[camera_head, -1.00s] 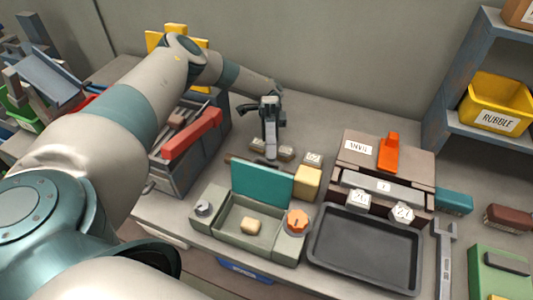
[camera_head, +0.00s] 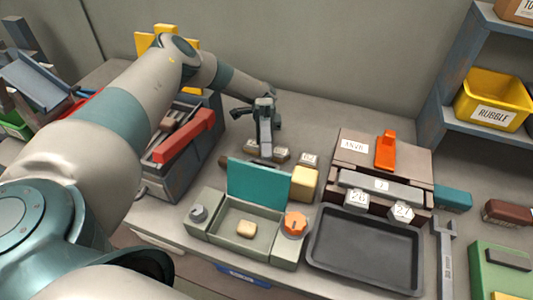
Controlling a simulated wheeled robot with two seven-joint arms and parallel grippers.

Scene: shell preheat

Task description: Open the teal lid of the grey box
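The grey box (camera_head: 205,228) stands on the bench, left of a dark tray. Its teal lid (camera_head: 259,184) stands raised along the back edge, and the inside is in view. A small tan block (camera_head: 247,229) lies inside. A grey knob is on its left part and an orange knob (camera_head: 295,223) on its right. My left gripper (camera_head: 265,152) is behind the lid, above the bench and apart from the lid as far as I can see. Its fingers point down; their gap is too small to make out. My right gripper is not in view.
A dark empty tray (camera_head: 365,252) lies right of the box. Behind it is a brown unit (camera_head: 350,157) with an orange handle and numbered blocks. A yellow block (camera_head: 304,183) stands beside the lid. A toolbox with a red handle (camera_head: 185,136) is at left.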

